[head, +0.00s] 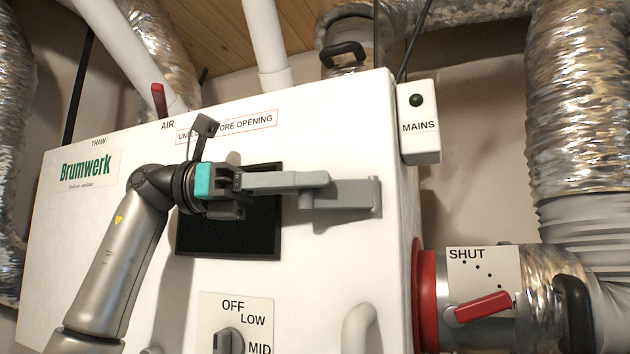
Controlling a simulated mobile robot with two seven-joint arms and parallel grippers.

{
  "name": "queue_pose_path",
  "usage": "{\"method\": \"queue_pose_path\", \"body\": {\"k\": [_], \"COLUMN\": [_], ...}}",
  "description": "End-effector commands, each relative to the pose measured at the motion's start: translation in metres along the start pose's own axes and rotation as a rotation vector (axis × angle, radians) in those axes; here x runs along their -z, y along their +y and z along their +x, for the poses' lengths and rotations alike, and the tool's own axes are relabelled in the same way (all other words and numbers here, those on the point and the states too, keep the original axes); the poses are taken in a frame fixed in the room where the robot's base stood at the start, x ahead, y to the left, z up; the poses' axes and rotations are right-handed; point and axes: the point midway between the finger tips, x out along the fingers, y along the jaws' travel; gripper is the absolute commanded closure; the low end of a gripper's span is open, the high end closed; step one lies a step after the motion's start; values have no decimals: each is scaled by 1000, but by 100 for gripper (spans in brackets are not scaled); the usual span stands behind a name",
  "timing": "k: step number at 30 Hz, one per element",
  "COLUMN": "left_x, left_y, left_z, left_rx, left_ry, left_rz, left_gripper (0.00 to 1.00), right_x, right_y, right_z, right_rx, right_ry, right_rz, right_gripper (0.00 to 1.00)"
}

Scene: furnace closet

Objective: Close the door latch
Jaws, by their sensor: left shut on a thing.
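The door latch is a grey lever (288,179) on the front of the white furnace cabinet. It lies roughly level, reaching left from its grey mount (350,197) near the cabinet's right edge. My left gripper (238,182) comes in from the left and is shut on the lever's left end. The gripper hides that end, and I cannot see the fingertips clearly. My right gripper is not in view.
A dark window (228,238) is behind and below my left gripper. A rotary knob (230,341) and a pale curved handle (357,325) are lower on the cabinet front. A red damper lever (483,308) and a MAINS box (419,140) are at the right.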

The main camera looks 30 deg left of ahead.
Motion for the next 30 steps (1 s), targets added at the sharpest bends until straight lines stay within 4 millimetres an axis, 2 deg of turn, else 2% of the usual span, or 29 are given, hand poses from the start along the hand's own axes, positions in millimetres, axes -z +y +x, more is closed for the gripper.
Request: {"method": "queue_pose_path", "body": {"k": [6,7,15,30], "left_x": [-1,-1,-1,0], "left_y": [0,0,0,1], "left_z": [0,0,0,1], "left_rx": [1,1,0,-1], "left_ry": [-5,-5,-3,0], "left_rz": [0,0,-1,-2], "left_gripper": [100,76,48,48], "right_x": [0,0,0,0], "right_y": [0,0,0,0], "right_z": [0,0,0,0], "right_rx": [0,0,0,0], "right_ry": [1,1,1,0], "right_rz": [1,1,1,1], "right_gripper": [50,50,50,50]}}
